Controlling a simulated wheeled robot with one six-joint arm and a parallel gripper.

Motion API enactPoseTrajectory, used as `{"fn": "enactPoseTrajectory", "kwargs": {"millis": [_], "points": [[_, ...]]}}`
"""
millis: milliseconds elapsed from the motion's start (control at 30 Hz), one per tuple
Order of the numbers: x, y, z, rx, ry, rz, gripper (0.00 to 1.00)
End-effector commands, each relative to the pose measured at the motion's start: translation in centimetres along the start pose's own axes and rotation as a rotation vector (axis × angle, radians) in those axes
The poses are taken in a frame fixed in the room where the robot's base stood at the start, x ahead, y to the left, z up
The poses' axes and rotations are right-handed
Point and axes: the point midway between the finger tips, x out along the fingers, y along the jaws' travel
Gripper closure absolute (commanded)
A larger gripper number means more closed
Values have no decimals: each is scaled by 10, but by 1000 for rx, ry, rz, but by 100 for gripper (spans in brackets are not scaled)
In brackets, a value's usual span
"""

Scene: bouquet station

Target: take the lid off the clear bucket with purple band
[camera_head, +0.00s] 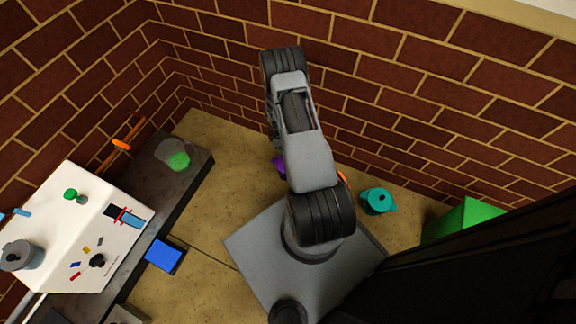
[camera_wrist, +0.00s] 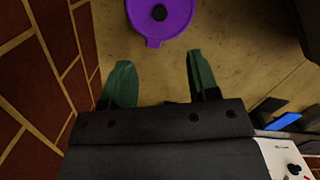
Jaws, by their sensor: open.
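In the wrist view a round purple lid (camera_wrist: 165,14) with a black knob and a small tab shows at the top edge, cut off by the frame. The bucket body and its band cannot be made out. In the head view only a small purple piece (camera_head: 278,164) shows beside my arm, which hides the rest. My gripper (camera_wrist: 160,77) is open and empty, with two green fingers apart. The lid lies beyond the fingertips, apart from them, roughly in line with the gap. The gripper's fingers cannot be made out in the head view.
A teal lidded container (camera_head: 378,201) stands right of my arm, near a green box (camera_head: 462,220). A clear container with green contents (camera_head: 173,154) sits on the dark counter (camera_head: 191,178) at left. A white board (camera_head: 75,225) and blue box (camera_head: 163,255) are left. Brick walls close behind.

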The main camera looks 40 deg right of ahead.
Motion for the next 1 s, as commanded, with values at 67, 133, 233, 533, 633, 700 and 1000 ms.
{"fn": "enactPoseTrajectory", "kwargs": {"millis": [67, 133, 233, 533, 633, 700, 1000], "points": [[23, -2, 0, -3, 0, -4, 45], [36, -2, 0, -3, 0, -4, 45], [52, -2, 0, -4, 0, -4, 45], [79, -1, 1, -2, 0, -3, 45], [81, -1, 1, -1, 0, -3, 45], [84, -1, 1, -1, 0, -3, 45], [122, -1, 2, -3, 0, -3, 45]]}}
